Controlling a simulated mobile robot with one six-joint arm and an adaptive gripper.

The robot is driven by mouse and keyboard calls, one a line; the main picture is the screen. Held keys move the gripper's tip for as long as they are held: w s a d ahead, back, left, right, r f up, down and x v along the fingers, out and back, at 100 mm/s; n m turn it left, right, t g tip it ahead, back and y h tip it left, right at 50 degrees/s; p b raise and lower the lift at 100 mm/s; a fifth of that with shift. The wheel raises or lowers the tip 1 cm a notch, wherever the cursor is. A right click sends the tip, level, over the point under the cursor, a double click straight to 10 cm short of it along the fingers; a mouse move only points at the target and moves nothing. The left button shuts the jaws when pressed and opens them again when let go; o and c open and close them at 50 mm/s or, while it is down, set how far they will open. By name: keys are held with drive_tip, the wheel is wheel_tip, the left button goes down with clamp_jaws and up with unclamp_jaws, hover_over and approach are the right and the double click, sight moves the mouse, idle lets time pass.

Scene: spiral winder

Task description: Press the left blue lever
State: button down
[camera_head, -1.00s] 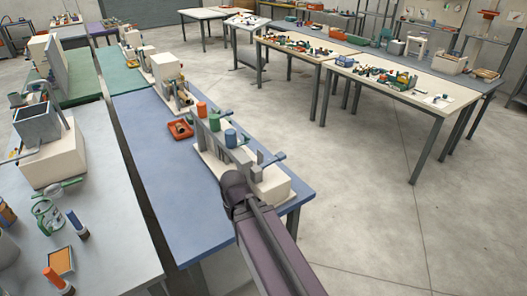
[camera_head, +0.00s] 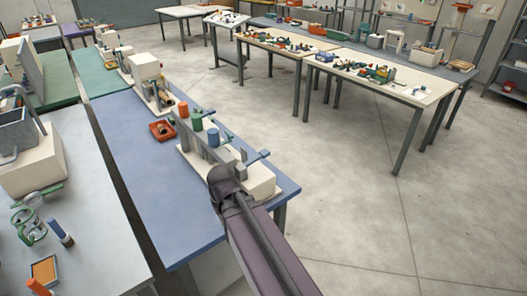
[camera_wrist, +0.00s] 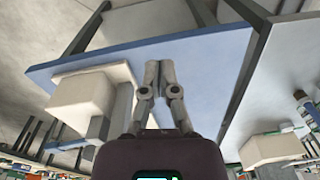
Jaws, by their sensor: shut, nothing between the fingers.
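The spiral winder (camera_head: 262,185) stands on the blue table in the head view. I cannot make out a left lever; my arm covers part of the machine's near side. In the wrist view my gripper (camera_wrist: 159,66) is shut and empty, beside a cream block (camera_wrist: 82,102) of the winder, with blue table top beyond. A blue-grey bar (camera_wrist: 68,143) shows at lower left there. No contact is visible.
The blue table (camera_head: 165,205) is clear left of the winder, apart from a red tray (camera_head: 162,131). Another machine (camera_head: 150,85) stands further back. A grey table (camera_head: 95,245) with loose parts is at left. Open floor (camera_head: 370,200) lies to the right.

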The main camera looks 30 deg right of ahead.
drive_tip(key=w+d+r+t+p, duration=0.2)
drive_tip(key=w+d, duration=0.4)
drive_tip(key=d, duration=0.3)
drive_tip(key=w+d+r+n+t+p, duration=0.1)
drive_tip(key=w+d+r+t, duration=0.3)
drive_tip(key=d, duration=0.6)
drive_tip(key=w+d+r+n+t+p, duration=0.1)
drive_tip(key=w+d+r+t+p, duration=0.1)
drive_tip(key=w+d+r, duration=0.3)
drive_tip(key=w+d, duration=0.4)
drive_tip(key=d, duration=0.1)
drive_tip(key=shift+r+t+p, duration=0.2)
drive_tip(key=shift+t+p, duration=0.15)
drive_tip(key=shift+t, duration=0.05)
drive_tip(key=shift+w+f, duration=0.1)
drive_tip(key=b, duration=0.8)
hover_over(263, 151)
drive_tip(key=s, duration=0.2)
drive_tip(key=f, duration=0.7)
drive_tip(key=shift+a+f, duration=0.2)
drive_tip(key=shift+f, duration=0.05)
drive_tip(key=shift+d+f+b, duration=0.15)
drive_tip(key=shift+f+b, duration=0.6)
drive_tip(key=shift+f, duration=0.1)
drive_tip(key=shift+d+f+b, duration=0.1)
drive_tip(key=shift+f+b, duration=0.65)
drive_tip(key=shift+f, duration=0.05)
